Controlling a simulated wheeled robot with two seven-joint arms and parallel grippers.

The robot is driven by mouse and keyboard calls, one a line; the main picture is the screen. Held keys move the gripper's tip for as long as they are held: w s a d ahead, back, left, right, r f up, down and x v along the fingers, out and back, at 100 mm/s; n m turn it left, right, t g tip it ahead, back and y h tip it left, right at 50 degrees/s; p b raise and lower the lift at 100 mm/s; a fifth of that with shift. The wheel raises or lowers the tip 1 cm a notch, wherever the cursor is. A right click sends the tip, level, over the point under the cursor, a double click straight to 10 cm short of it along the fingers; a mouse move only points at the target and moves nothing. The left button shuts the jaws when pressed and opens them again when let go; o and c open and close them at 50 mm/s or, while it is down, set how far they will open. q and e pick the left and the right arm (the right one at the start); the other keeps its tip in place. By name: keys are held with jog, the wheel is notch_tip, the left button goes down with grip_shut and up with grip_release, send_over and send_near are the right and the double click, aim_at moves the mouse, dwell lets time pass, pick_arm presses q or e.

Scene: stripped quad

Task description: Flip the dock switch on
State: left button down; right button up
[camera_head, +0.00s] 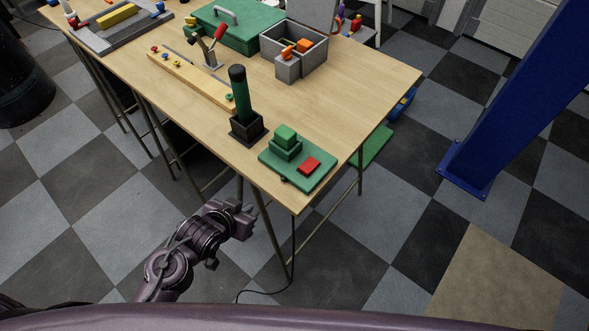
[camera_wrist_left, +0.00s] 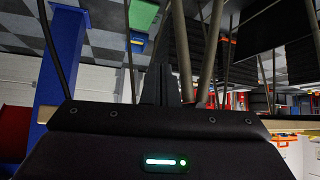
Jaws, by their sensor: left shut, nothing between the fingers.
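A green dock plate (camera_head: 318,179) lies at the table's near right corner. It carries a raised green block (camera_head: 286,138) and a red square piece (camera_head: 309,165), which may be the switch; I cannot tell its position. A dark cable hangs below that corner. My left gripper (camera_head: 247,220) is shut and empty, in front of the table's near edge, to the left of the dock plate and apart from it. Its dark fingers show in the left wrist view (camera_wrist_left: 161,86), with table legs behind them. My right gripper is in neither view.
The wooden table (camera_head: 370,98) holds a dark green-black upright handle in a square base (camera_head: 247,128), a wooden strip with coloured pegs (camera_head: 190,80), a grey bin (camera_head: 293,55) and a green case (camera_head: 222,28). A blue post (camera_head: 500,110) stands at right.

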pick_arm(q)
jog(key=d+r+m+t+h, duration=0.1)
jog(key=d+r+h, duration=0.1)
jog(key=r, duration=0.7)
jog(key=s+d+r+m+t+h, duration=0.1)
jog(key=d+r+m+t+h, duration=0.1)
jog(key=d+r, duration=0.3)
notch_tip(320, 180, up, 4)
jog(key=shift+s+d+r+h, duration=0.15)
jog(key=shift+s+h, duration=0.15)
jog(key=shift+h, duration=0.2)
jog(key=p, duration=0.3)
send_over(298, 178)
notch_tip(298, 178, down, 3)
jog(key=shift+w+d+f, duration=0.1)
jog(key=shift+w+f, duration=0.05)
jog(key=shift+f, duration=0.05)
notch_tip(298, 178, down, 3)
jog(key=shift+r, duration=0.15)
jog(key=shift+s+a+f+p, duration=0.2)
jog(key=shift+f+p, duration=0.1)
jog(key=shift+f, duration=0.45)
jog(key=shift+f, duration=0.1)
